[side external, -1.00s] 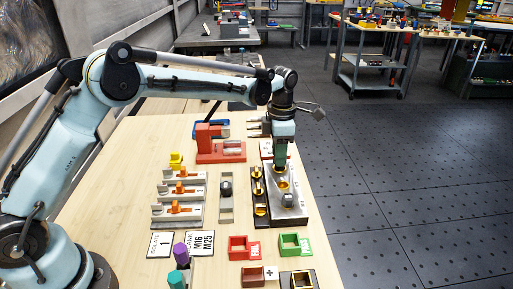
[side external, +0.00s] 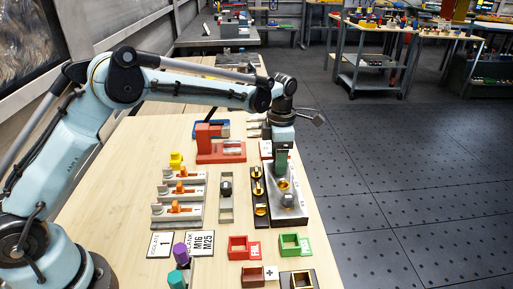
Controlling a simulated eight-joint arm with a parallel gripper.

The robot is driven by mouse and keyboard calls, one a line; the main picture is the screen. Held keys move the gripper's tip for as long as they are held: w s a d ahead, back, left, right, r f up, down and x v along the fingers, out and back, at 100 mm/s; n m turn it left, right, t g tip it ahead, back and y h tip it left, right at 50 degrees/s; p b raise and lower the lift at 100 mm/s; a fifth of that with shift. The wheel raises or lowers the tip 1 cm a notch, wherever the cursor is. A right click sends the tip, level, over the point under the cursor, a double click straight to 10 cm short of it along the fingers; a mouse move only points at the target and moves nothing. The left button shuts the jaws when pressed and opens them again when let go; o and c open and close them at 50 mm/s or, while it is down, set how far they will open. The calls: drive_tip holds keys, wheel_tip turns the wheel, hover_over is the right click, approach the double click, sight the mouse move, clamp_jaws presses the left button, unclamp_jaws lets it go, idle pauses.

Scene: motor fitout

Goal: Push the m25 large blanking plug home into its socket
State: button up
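My gripper (side external: 282,175) points straight down over the grey metal block (side external: 292,217) near the right edge of the table. Its fingertips are just above or at a yellow-ringed socket (side external: 283,185) in the block's top. The fingers are too small to show whether they are open or shut. I cannot make out the M25 large blanking plug, so I cannot tell whether it is between the fingers or in the socket. A small grey piece (side external: 288,199) shows on the block, nearer the camera than the socket.
A red fixture (side external: 220,152) stands farther back. Green (side external: 290,244) and red (side external: 239,247) trays lie in front. Grey stands with orange parts (side external: 180,210) are to the left. Bare table lies at far left.

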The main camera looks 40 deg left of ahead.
wheel_tip(320, 180, up, 12)
idle(0.7)
drive_tip(key=shift+r, duration=0.1)
drive_tip(key=s+a+r+m+t, duration=0.2)
drive_tip(key=s+m, duration=0.4)
drive_tip(key=m, duration=0.1)
drive_tip(key=s+a+r+m+t, duration=0.2)
drive_tip(key=s+a+m, duration=0.1)
drive_tip(key=s+m, duration=0.4)
drive_tip(key=s+a+f+m+t, duration=0.1)
drive_tip(key=s+f+m+t, duration=0.2)
drive_tip(key=s+f+m, duration=0.3)
drive_tip(key=s+m, duration=0.4)
drive_tip(key=m, duration=0.3)
drive_tip(key=shift+s+a+f, duration=0.15)
drive_tip(key=shift+a+f, duration=0.2)
drive_tip(key=shift+a, duration=0.05)
